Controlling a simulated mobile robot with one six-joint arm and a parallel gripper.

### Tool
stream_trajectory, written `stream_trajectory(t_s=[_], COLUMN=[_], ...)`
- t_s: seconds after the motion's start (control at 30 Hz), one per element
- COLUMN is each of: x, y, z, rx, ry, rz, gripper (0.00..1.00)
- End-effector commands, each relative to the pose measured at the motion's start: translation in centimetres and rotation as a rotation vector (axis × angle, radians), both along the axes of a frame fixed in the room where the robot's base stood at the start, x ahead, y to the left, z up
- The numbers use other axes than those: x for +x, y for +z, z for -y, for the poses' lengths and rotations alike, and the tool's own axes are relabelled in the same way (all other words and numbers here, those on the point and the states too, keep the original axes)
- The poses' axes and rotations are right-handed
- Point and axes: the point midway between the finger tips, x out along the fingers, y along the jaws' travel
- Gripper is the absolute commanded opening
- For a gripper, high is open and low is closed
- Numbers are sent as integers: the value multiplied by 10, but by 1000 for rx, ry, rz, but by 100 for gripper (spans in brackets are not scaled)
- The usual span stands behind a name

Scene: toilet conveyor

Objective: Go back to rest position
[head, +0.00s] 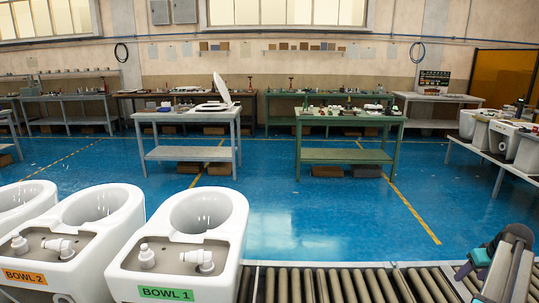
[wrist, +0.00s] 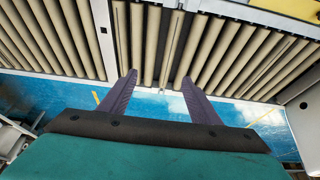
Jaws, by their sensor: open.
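My gripper (wrist: 159,83) shows in the wrist view with its two dark fingers spread apart and nothing between them. It is above the blue floor and the edge of the roller conveyor (wrist: 150,40). In the head view part of my arm shows at the lower right, over the right end of the conveyor (head: 330,285); the fingertips are not clear there.
White toilet bowls labelled BOWL 1 (head: 165,292) and BOWL 2 (head: 25,275) stand at the left. Workbenches, one grey (head: 188,153) and one green (head: 350,156), stand beyond open blue floor (head: 330,220). More white ceramic parts (head: 505,138) sit on a bench at the right.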

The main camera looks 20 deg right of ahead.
Motion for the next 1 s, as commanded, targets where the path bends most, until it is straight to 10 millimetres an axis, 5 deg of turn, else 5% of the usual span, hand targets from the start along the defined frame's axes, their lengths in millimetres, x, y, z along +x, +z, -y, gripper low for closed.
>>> stream_trajectory(t_s=[0.37,0.63,1.0], x=[23,52,115], y=[-14,-32,-79], z=[-26,-63,-172], rx=[17,38,84], ry=[13,30,80], rz=[-11,-30,-84], gripper=[57,57,57])
